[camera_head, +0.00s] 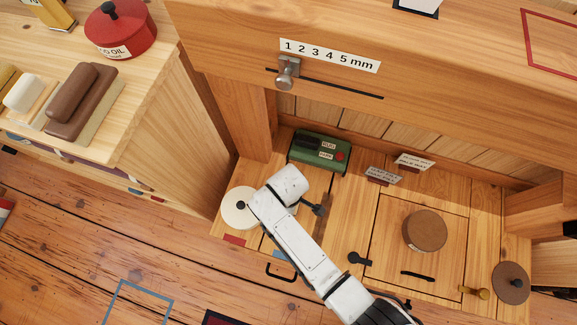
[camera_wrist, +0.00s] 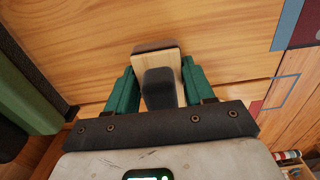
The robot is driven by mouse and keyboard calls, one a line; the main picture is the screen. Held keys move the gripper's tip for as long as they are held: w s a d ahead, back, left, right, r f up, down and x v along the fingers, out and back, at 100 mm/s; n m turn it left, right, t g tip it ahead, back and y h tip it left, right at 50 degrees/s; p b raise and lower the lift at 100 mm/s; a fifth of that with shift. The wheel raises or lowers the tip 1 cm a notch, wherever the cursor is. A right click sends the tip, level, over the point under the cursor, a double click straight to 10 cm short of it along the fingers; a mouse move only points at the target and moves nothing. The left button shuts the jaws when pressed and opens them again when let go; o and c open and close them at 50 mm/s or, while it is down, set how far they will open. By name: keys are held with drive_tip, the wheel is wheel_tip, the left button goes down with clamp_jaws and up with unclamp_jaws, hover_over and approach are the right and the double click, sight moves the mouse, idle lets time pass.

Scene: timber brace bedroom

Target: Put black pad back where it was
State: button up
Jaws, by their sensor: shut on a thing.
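In the wrist view my gripper (camera_wrist: 158,75) has its green fingers on both sides of a held piece. The piece has a pale wooden body (camera_wrist: 171,62), a dark grey block (camera_wrist: 160,90) facing the camera and a thin black pad (camera_wrist: 154,47) at its far end. It is over bare wooden boards; I cannot tell whether it touches them. In the head view my white arm reaches over the low wooden bench and hides the fingers and most of the held piece. A green box (camera_head: 335,164) with a dark top stands just behind my wrist.
A white disc (camera_head: 231,211) lies beside my wrist. A round brown block (camera_head: 425,230), label cards (camera_head: 414,162) and a brown disc (camera_head: 510,283) are further right. A thick beam (camera_head: 225,45) overhangs the bench. A counter at left bears a red pot (camera_head: 120,32) and brown block (camera_head: 75,98).

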drive_tip(key=shift+f, duration=0.15)
drive_tip(key=o, duration=0.9)
drive_tip(key=shift+o, duration=0.2)
wheel_tip(320, 180, up, 12)
drive_tip(key=p, duration=0.4)
